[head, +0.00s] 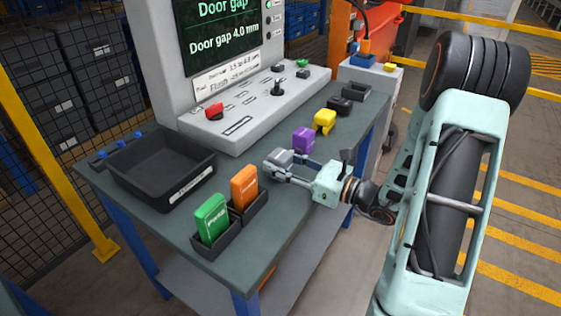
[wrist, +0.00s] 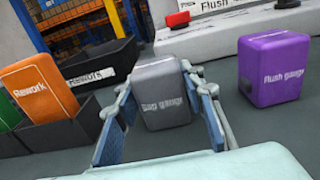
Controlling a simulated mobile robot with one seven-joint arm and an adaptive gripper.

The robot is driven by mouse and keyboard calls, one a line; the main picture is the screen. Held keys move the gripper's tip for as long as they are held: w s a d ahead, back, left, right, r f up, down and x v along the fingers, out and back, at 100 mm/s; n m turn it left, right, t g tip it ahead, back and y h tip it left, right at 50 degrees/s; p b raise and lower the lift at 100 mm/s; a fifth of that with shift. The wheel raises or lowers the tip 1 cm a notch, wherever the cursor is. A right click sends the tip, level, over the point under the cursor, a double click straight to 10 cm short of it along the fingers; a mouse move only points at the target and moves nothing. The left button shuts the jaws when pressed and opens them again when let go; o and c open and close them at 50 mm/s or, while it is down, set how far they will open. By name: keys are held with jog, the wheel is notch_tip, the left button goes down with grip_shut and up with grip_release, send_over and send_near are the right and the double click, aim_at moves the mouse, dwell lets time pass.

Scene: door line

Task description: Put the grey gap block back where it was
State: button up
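The grey gap block, labelled "Gap gauge" (wrist: 160,92), stands upright on the dark table (head: 250,190) in the wrist view. My gripper (wrist: 157,100) is open, with one blue-padded finger on each side of the block. A gap shows on the left; the right finger overlaps the block's right edge, and I cannot tell whether it touches.
The purple "Flush gauge" block (head: 303,139) stands close to the right in the wrist view. Green (head: 211,219) and orange (head: 243,187) blocks sit in holders; a black bin (head: 165,190) stands left.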

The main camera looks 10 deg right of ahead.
jog(key=o, duration=0.4)
jog(key=shift+c, duration=0.2)
jog(key=shift+r, duration=0.1)
jog(key=shift+r, duration=0.25)
jog(key=p+v, duration=0.1)
jog(key=v, duration=1.1)
jog(key=shift+r+p, duration=0.3)
jog(key=shift+r, duration=0.05)
